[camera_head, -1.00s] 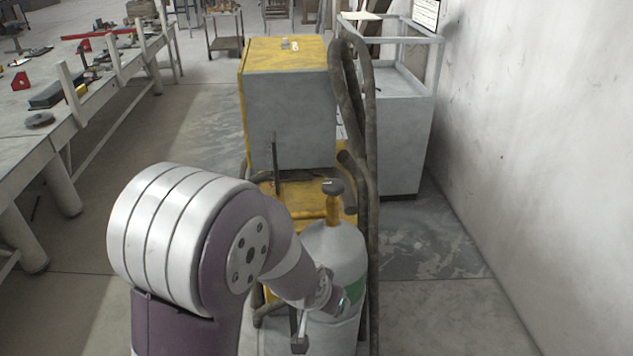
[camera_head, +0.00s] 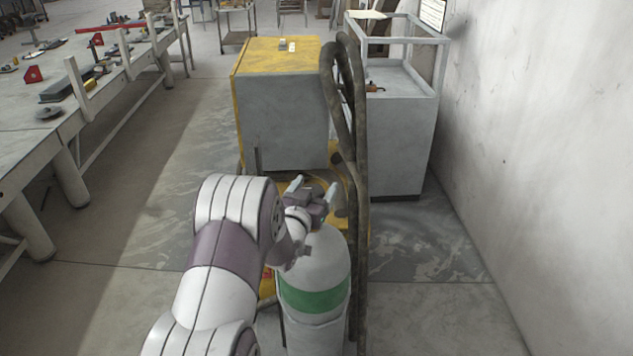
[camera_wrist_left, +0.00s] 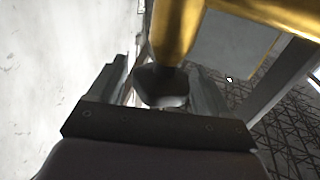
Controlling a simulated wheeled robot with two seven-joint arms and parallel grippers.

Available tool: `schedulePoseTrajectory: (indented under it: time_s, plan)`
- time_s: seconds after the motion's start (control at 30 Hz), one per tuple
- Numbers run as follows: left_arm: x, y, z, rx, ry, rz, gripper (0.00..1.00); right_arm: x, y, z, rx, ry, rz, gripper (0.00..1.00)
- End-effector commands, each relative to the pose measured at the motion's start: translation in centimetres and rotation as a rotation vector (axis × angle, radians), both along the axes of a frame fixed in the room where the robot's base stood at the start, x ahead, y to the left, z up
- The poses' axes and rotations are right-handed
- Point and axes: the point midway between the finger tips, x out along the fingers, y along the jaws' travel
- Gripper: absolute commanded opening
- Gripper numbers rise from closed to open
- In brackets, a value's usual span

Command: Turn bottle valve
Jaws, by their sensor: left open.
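The gas bottle (camera_head: 318,272) stands upright in the head view, grey with a green band. Its top is mostly hidden behind my left gripper (camera_head: 314,188), which is at the height of the valve. In the left wrist view the dark valve knob (camera_wrist_left: 158,84) sits at the end of the yellow neck (camera_wrist_left: 176,32). The knob lies between the two fingers of my open left gripper (camera_wrist_left: 157,88), with a gap visible on at least the right side. Whether either finger touches the knob I cannot tell. My right gripper is not in view.
A yellow and grey machine cabinet (camera_head: 282,105) stands behind the bottle. Dark hoses (camera_head: 361,150) hang just right of the bottle. A grey stand (camera_head: 405,140) and a wall (camera_head: 540,150) are to the right. A long workbench (camera_head: 60,130) is on the left, with clear floor between.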

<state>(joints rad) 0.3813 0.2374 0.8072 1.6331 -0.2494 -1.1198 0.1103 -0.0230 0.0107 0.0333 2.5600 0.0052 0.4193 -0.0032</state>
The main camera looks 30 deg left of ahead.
Motion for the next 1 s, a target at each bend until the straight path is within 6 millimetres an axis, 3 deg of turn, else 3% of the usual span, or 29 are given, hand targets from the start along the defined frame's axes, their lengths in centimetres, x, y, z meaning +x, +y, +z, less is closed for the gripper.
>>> schedulePoseTrajectory:
  time_s: [0.13,0.4,0.43,0.57,0.6,1.0]
  plan:
    - [1.1,0.1,0.0,0.000,0.000,-0.001,0.79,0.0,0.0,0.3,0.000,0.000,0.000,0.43]
    - [1.3,0.2,0.0,0.000,0.000,0.000,0.79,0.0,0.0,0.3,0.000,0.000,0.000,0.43]
    - [1.3,0.2,0.0,0.000,0.000,0.000,0.75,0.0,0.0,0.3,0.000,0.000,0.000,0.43]
    - [1.3,0.2,0.0,0.000,0.000,0.000,0.33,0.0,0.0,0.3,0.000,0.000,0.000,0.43]
    - [1.3,0.2,0.0,0.000,0.000,0.000,0.29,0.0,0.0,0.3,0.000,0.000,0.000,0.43]
    - [1.3,0.2,-0.3,-0.001,0.000,0.073,0.29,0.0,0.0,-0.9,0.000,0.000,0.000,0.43]
